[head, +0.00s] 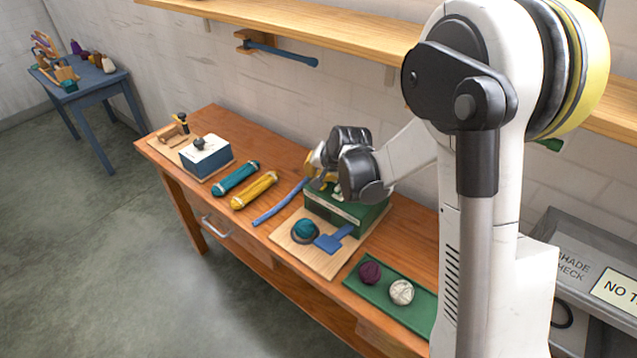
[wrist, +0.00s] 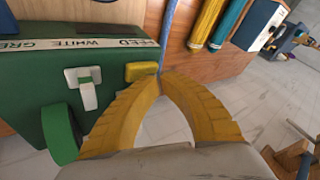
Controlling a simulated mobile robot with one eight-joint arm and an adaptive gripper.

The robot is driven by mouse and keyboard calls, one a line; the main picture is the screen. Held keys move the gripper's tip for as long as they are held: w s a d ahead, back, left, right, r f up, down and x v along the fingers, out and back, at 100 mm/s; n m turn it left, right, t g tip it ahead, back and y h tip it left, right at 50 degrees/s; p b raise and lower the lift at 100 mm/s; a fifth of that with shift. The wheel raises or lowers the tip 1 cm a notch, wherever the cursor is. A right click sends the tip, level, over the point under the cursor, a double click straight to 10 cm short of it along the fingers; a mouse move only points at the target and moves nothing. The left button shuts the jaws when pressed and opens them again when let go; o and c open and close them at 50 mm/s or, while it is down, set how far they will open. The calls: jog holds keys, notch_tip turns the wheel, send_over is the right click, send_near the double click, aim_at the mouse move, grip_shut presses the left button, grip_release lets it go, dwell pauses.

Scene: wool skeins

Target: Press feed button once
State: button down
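The green box (head: 347,210) stands on the wooden bench, and its face fills the left of the wrist view (wrist: 35,95). A label strip (wrist: 85,43) on it has the word FEED at its right end. Beside that word is a yellow button (wrist: 141,71). A white lever (wrist: 85,88) and a green round part (wrist: 60,135) are on the same face. My gripper (wrist: 162,77) has its yellow fingertips together, empty, just right of the yellow button. I cannot tell if they touch it. In the head view my wrist hides most of the controls.
A board with a teal ball (head: 306,230) and blue paddle (head: 334,239) lies before the box. A green tray (head: 375,297) holds two balls. Yellow (head: 254,190) and teal (head: 236,177) skeins lie to the left. A shelf (head: 300,25) runs above.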

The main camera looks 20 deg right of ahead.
jog(key=shift+f+b, duration=0.55)
jog(key=shift+f, duration=0.05)
dwell(0.6)
jog(key=shift+r, duration=0.1)
jog(key=shift+r+p, duration=0.7)
jog(key=shift+r, duration=0.25)
jog(key=shift+r+p, duration=1.7)
jog(key=shift+r, duration=0.8)
